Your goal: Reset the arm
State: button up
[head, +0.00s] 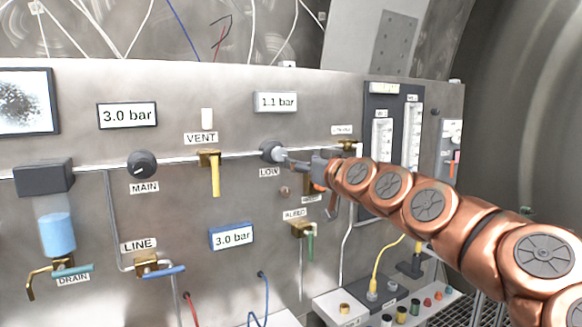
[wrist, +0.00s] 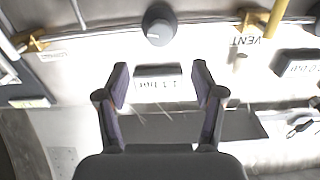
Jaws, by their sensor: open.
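My copper-coloured arm reaches in from the right in the head view. My gripper (head: 296,162) is in front of the steel panel (head: 330,95), close to the LOW knob (head: 270,150); whether they touch cannot be told there. In the wrist view my gripper (wrist: 160,72) is open, with nothing between its two fingers. The round LOW knob (wrist: 159,24) shows beyond the fingertips there, apart from them. The 1.1 bar display (wrist: 158,72) shows between the fingers.
The yellow VENT lever (head: 215,175) hangs down left of my gripper. The green-handled BLEED valve (head: 304,232) is below it. The MAIN knob (head: 142,163) and blue LINE lever (head: 165,271) are farther left. Flow gauges (head: 382,140) stand behind my arm. Cables hang low in front.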

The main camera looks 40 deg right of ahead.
jog(key=s+a+f+n+g+y, duration=0.15)
jog(key=a+f, duration=0.25)
jog(key=a, duration=0.5)
jog(key=a+f+n+g+y, duration=0.25)
jog(key=a+f, duration=0.25)
jog(key=a, duration=0.3)
jog(key=s+a+f+g, duration=0.5)
jog(key=s+a+f, duration=0.1)
jog(key=a+f, duration=0.35)
jog(key=s+f+m+g+h, duration=0.1)
jog(key=s+f+g, duration=0.4)
jog(key=s+f, duration=0.4)
jog(key=s+f+m+g+h+p, duration=0.1)
jog(key=s+f+g, duration=0.4)
jog(key=s, duration=1.4)
notch_tip(320, 180, down, 4)
jog(key=shift+a+m+g, duration=0.3)
jog(key=shift+g, duration=0.1)
